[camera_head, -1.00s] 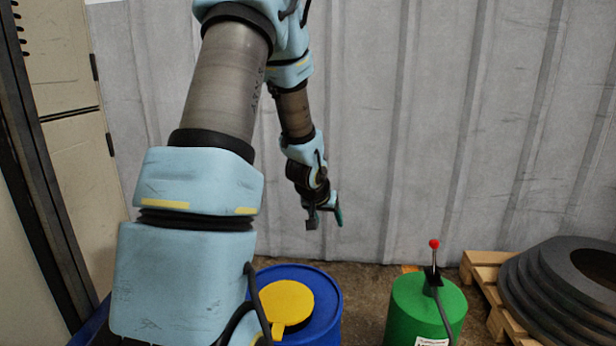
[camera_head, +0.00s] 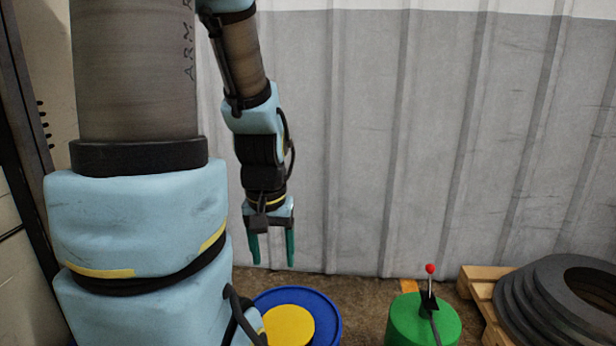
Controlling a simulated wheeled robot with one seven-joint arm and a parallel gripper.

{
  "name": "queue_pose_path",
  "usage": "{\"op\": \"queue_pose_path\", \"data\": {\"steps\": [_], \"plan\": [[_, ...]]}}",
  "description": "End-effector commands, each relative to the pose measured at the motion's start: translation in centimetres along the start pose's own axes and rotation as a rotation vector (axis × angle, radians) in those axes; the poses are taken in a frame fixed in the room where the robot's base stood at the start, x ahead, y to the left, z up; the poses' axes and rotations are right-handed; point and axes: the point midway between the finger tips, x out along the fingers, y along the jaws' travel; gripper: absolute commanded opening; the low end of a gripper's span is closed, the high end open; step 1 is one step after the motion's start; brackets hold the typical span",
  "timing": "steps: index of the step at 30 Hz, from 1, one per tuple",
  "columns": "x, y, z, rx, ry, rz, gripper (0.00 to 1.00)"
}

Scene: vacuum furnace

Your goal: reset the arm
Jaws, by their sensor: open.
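My arm, light blue and grey, fills the left side of the head view, with its far links hanging down near the middle. My gripper (camera_head: 271,262) points straight down at the arm's end, with two green fingers apart and nothing between them. It hangs in the air in front of the wall, above and behind the blue drum as seen here.
A blue drum (camera_head: 328,316) with a yellow disc (camera_head: 288,327) on top stands below. A green canister (camera_head: 408,325) with a red-knobbed lever (camera_head: 430,270) is to its right. Black rings (camera_head: 545,305) lie on a wooden pallet (camera_head: 478,275). A corrugated wall (camera_head: 450,140) closes the back.

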Motion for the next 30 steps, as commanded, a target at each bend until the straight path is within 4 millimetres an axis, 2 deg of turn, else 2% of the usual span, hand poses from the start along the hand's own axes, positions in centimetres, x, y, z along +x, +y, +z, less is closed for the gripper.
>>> {"op": "queue_pose_path", "data": {"steps": [1, 9, 15, 21, 30], "plan": [[-3.2, 0.0, -0.5, 0.0, 0.001, 0.0, 0.68], [-11.5, 0.1, -1.6, 0.0, 0.001, 0.0, 0.68], [-16.7, 0.1, -2.4, 0.0, 0.001, 0.0, 0.68], [-18.9, 0.1, -2.7, 0.0, 0.001, 0.0, 0.68], [-18.9, 0.1, -2.7, 0.0, 0.001, 0.0, 0.68]]}}
